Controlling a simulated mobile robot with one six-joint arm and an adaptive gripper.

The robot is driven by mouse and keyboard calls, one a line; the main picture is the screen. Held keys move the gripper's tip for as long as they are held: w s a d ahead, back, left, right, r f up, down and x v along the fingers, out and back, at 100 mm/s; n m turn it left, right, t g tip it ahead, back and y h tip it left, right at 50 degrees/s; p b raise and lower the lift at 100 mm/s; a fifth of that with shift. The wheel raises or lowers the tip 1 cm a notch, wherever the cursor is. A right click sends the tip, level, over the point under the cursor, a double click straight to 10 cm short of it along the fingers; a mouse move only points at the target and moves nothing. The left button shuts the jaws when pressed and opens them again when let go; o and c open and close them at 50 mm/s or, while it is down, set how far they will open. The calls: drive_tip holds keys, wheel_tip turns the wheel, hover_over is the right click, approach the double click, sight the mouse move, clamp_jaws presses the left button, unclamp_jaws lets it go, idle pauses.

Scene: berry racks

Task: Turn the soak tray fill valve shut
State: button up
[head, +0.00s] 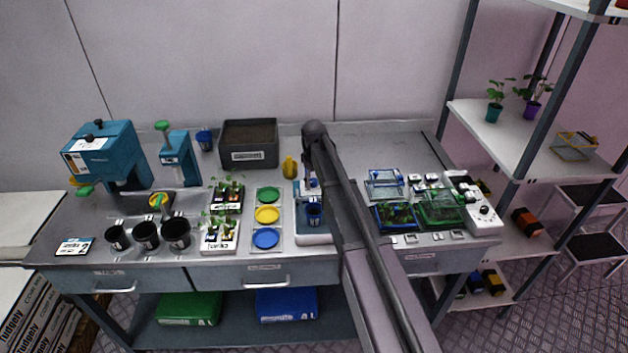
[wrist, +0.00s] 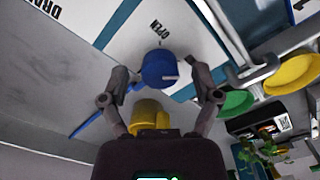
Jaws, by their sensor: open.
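The fill valve appears to be the round blue knob (wrist: 160,68) in the wrist view, with a pale mark on its side and the word OPEN beside it. A thin blue bar (wrist: 88,124) slants up toward it from the lower left; whether they join is hidden behind a finger. My gripper (wrist: 163,86) is open, one finger on each side of the knob, with no clear contact. In the head view my gripper (head: 311,185) is over the back of the white-and-blue soak tray (head: 313,240). My arm hides part of the tray, and I cannot make out the knob there.
A yellow object (head: 290,167) stands just behind and left of the tray; a yellow thing (wrist: 148,115) shows close below the knob in the wrist view. Coloured discs (head: 267,214) lie left; glassy blue and green boxes (head: 440,210) stand right.

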sight(314, 180)
drive_tip(key=n, duration=0.4)
drive_tip(key=shift+n, duration=0.3)
drive_tip(key=n, duration=0.3)
drive_tip(key=shift+n, duration=0.4)
wheel_tip(314, 180, up, 14)
drive_tip(key=r+p, duration=0.1)
drive_tip(key=p, duration=1.3)
drive_tip(key=s+d+f+m+b, duration=0.1)
drive_tip(key=s+d+f+m, duration=0.1)
drive_tip(key=s+m, duration=0.3)
drive_tip(key=s+d+f+m+b, duration=0.2)
drive_tip(key=s+d+m, duration=0.2)
drive_tip(key=s, duration=1)
drive_tip(key=s+d+f+m+b, duration=0.2)
drive_tip(key=s+d+m, duration=0.2)
drive_tip(key=s+m, duration=0.4)
drive_tip(key=shift+s, duration=0.85)
drive_tip(key=shift+f, duration=0.1)
drive_tip(key=shift+s+d+f+m, duration=0.1)
drive_tip(key=shift+s+d+m, duration=0.2)
drive_tip(key=shift+s+m, duration=0.35)
